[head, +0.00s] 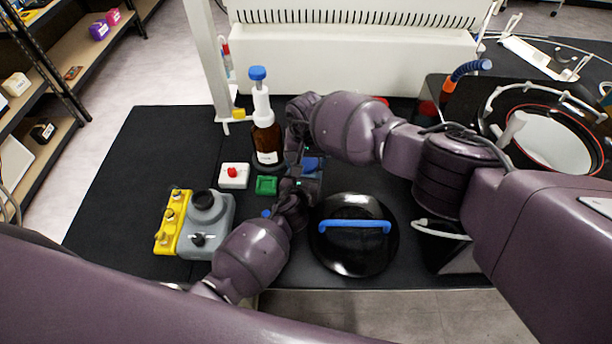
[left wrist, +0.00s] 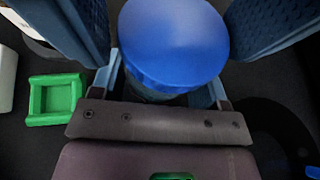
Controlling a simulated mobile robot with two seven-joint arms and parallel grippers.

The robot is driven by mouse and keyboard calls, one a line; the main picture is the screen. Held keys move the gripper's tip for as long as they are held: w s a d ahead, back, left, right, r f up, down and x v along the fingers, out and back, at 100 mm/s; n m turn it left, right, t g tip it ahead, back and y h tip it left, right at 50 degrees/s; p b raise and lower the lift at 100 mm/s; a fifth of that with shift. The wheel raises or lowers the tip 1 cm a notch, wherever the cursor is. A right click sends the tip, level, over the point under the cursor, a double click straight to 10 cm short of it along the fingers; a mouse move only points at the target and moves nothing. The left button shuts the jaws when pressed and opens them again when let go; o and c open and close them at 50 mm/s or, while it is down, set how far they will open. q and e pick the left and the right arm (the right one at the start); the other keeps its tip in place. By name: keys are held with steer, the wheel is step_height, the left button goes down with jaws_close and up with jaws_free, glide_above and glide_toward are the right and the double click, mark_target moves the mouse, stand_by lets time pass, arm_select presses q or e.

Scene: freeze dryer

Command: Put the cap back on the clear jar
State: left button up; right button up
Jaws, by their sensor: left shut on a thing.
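The blue cap (left wrist: 175,40) is in the middle of the left wrist view, directly over the clear jar (left wrist: 155,96). Only a strip of the jar shows below it; whether the cap is seated cannot be told. My left gripper (left wrist: 165,88) is shut on the jar, with a finger on each side below the cap. My right gripper (left wrist: 170,30) comes from above, its blue textured fingers on both sides of the cap. They look open, with a narrow gap at the left and the right one very close. In the head view my arms hide most of the jar.
A brown bottle (head: 266,140) stands just behind my grippers. A green tray (head: 266,185), a white red-button box (head: 234,176), a grey device (head: 208,225) and a yellow block (head: 172,222) lie left. A black lid (head: 350,256) with a blue handle sits right. The table's left side is clear.

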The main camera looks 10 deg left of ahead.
steer(key=c, duration=0.7)
steer(key=shift+o, duration=0.2)
steer(key=m, duration=0.6)
steer(key=shift+m, duration=0.3)
steer(key=o, duration=1)
steer(key=shift+r, duration=2.25)
steer(key=shift+c, duration=0.3)
